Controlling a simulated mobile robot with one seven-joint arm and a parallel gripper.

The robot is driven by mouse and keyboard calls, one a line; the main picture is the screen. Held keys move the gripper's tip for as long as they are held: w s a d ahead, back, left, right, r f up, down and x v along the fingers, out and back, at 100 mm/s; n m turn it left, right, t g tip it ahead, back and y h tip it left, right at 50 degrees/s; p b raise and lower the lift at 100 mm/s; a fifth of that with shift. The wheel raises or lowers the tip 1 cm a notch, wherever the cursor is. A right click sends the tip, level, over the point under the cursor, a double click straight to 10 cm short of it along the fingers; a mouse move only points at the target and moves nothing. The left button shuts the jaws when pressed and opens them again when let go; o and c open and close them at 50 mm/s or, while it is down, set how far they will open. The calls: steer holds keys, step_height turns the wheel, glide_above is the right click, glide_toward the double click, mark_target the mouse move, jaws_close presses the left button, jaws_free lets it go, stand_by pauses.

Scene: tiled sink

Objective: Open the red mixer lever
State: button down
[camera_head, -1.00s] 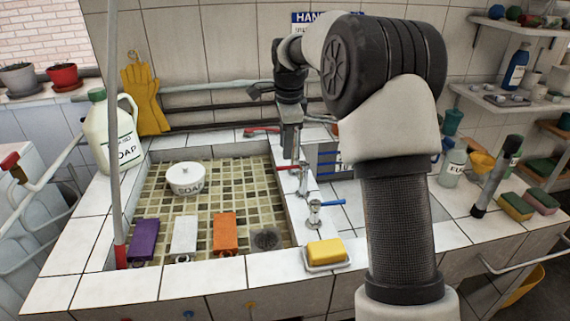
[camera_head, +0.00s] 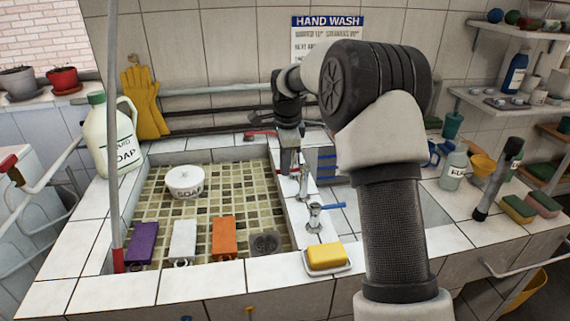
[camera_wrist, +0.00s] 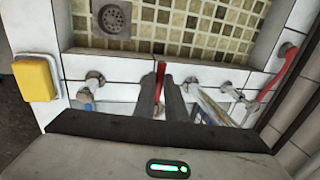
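In the wrist view, a short red lever (camera_wrist: 161,70) points toward the basin, at the tips of my gripper. My gripper (camera_wrist: 162,80) has its two dark fingers close together, with a narrow gap between them. I cannot tell whether they touch the lever.
A blue-lever tap (camera_head: 315,214) stands nearer the front, with a yellow soap on a dish (camera_head: 327,256) before it. The basin (camera_head: 215,185) holds a soap bowl (camera_head: 185,182) and several coloured blocks. Bottles and sponges stand at right.

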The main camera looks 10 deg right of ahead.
steer(key=shift+s, duration=0.15)
steer(key=s+d+n+g+y+p, duration=0.1)
steer(key=s+d+n+p, duration=0.3)
steer(key=n, duration=1)
steer(key=shift+s+d+y+p, duration=0.35)
steer(key=shift+y+p, duration=0.15)
steer(key=shift+p, duration=1.15)
steer(key=shift+n+g, duration=0.3)
steer(key=c, duration=1.8)
jaws_free()
steer(key=s+d+r+p, duration=0.1)
steer(key=d+r, duration=0.2)
steer(key=r, duration=1.4)
steer(key=shift+p, duration=0.4)
